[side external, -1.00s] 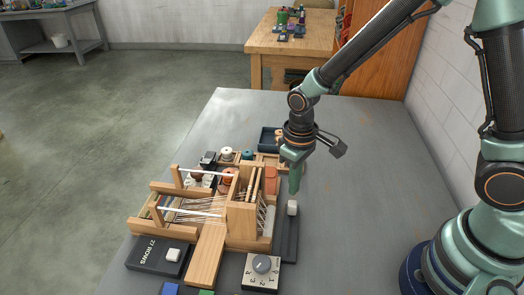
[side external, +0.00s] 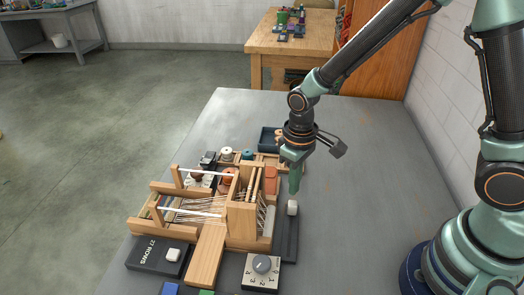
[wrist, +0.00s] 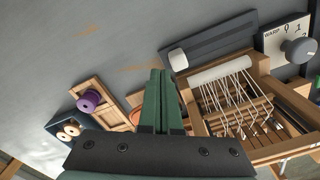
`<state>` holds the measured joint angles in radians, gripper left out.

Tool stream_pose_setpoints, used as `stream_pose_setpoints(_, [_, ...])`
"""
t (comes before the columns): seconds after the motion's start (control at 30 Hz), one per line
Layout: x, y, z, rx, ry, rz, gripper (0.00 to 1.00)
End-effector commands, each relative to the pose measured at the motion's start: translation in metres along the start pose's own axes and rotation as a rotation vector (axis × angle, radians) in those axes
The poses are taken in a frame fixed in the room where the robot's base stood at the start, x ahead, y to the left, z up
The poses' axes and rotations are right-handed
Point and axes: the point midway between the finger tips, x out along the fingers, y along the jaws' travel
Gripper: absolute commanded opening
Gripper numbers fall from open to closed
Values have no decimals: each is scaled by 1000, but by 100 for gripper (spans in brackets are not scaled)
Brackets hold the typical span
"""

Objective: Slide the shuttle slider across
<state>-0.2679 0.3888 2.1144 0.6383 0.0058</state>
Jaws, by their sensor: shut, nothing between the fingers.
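The shuttle slider has a pale, off-white knob (side external: 291,208) on a dark grey track (side external: 289,240) along the right side of the wooden loom (side external: 240,220). The knob sits at the track's far end in the side view. In the wrist view the knob (wrist: 178,59) is at the track's left end, and the track (wrist: 225,40) runs up and right. My gripper (side external: 295,189) is shut and empty, pointing down just beyond the knob. In the wrist view its closed green fingertips (wrist: 160,75) are left of and below the knob, with a small gap showing. Whether they touch is unclear.
A dial box (side external: 262,268) and a dark "27 ROWS" box (side external: 160,255) with a white button stand at the near side. Spools, including a purple one (wrist: 89,100), lie beyond the loom. The grey table is clear to the right of the track.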

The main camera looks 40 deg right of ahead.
Motion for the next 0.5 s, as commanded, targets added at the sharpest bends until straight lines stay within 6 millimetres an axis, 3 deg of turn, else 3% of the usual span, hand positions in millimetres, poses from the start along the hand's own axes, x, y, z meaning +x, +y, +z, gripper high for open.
stream_pose_setpoints(0.5, [17,0,0,0,-1,0,0])
